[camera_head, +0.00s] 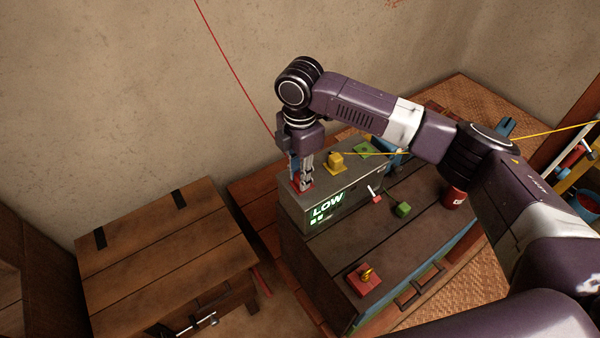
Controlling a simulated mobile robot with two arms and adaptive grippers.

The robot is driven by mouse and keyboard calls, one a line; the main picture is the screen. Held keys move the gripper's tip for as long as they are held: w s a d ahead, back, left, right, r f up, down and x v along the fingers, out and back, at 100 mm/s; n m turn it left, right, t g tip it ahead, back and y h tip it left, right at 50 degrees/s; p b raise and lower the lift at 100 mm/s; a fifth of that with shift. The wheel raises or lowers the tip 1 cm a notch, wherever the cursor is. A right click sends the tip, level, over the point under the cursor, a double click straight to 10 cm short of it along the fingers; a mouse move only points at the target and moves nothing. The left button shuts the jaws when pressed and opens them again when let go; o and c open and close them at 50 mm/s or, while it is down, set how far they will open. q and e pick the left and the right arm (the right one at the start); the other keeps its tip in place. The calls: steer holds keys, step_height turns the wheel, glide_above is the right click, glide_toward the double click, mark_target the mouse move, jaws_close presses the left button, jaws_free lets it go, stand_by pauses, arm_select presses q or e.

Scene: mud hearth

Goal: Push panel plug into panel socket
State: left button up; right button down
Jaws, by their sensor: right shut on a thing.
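The panel is a grey box (345,205) with a green display reading "LOW", standing on a wooden chest. My right gripper (303,181) points down at the left end of its top, shut on what seems to be a red plug, mostly hidden by the fingers. A red cable (235,70) runs from the top of the picture down behind this gripper. A red socket plate (300,188) shows just under the fingertips; I cannot tell whether the plug is inside it. A yellow plug (335,159) with a yellow cable stands on a yellow plate beside it. My left gripper is not in view.
A green plate (364,148) lies on the box top. A red-tipped lever (375,196), a green block (403,209), a red can (453,196) and a red plate with a yellow piece (365,279) are on the chest.

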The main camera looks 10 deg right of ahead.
steer(key=shift+f, duration=0.3)
steer(key=c, duration=1.6)
jaws_free()
steer(key=shift+r, duration=0.15)
step_height(320, 180, up, 12)
steer(key=shift+f, duration=0.1)
steer(key=shift+f, duration=0.1)
